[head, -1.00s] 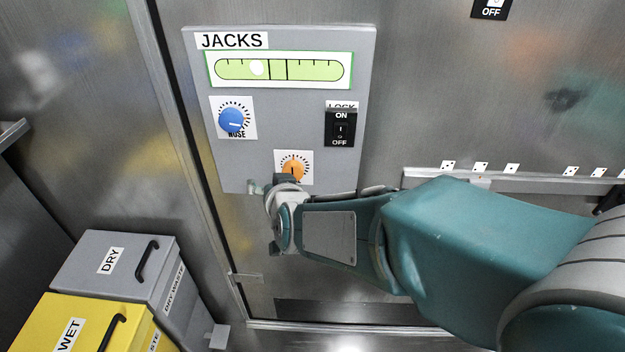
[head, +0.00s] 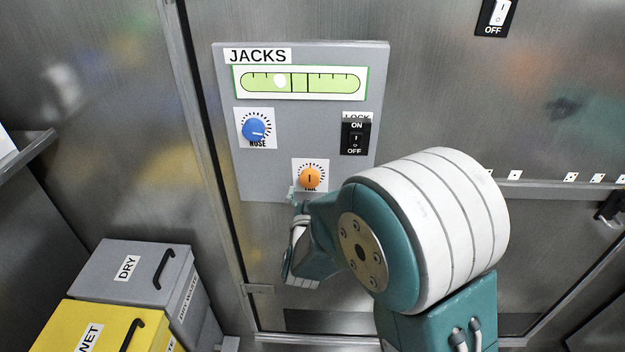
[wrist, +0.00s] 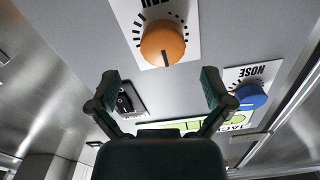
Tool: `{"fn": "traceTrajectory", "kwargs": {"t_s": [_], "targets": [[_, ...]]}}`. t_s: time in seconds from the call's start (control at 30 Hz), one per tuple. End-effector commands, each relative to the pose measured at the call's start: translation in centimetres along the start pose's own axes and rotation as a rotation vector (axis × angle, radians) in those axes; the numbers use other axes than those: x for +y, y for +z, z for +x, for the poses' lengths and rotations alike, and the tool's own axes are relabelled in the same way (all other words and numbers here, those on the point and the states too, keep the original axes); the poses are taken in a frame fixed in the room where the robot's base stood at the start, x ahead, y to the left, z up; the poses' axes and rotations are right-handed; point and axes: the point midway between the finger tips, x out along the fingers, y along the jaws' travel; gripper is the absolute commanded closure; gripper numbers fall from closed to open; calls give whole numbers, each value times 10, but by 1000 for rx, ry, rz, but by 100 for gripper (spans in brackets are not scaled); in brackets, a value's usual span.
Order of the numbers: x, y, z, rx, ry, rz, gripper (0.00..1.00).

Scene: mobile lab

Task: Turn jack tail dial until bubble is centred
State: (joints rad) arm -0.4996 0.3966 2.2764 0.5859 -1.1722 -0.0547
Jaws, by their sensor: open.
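The orange tail dial (head: 310,178) sits low on the grey JACKS panel (head: 262,182), its label partly hidden. In the wrist view the orange dial (wrist: 162,44) shows beyond and between my open fingers, apart from them. My gripper (wrist: 160,90) is open and empty; in the head view it is mostly hidden behind my arm, just below the tail dial. The green bubble level (head: 318,83) is at the panel's top. Its pale bubble (head: 280,81) lies left of the centre lines.
A blue NOSE dial (head: 254,130) is at the panel's left, a black LOCK switch (head: 355,137) at its right. A grey DRY bin (head: 140,270) and yellow WET bin (head: 100,322) stand lower left. A shelf edge (head: 30,150) juts in at the left.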

Motion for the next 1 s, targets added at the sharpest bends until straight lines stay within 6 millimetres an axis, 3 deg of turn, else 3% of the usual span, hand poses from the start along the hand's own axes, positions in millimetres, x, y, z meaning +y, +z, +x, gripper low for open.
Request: {"fn": "traceTrajectory", "kwargs": {"t_s": [0.1, 0.3, 0.63, 0.67, 0.83, 1.0], "targets": [[0, 0, 23, 0, 1, 0, 0], [0, 0, 46, 0, 0, 0, 0], [0, 0, 51, -1, -1, 0, 0], [0, 0, 51, -1, -1, 0, 4], [0, 0, 51, -1, -1, -1, 80], [-1, 0, 51, -1, -2, -1, 80]]}}
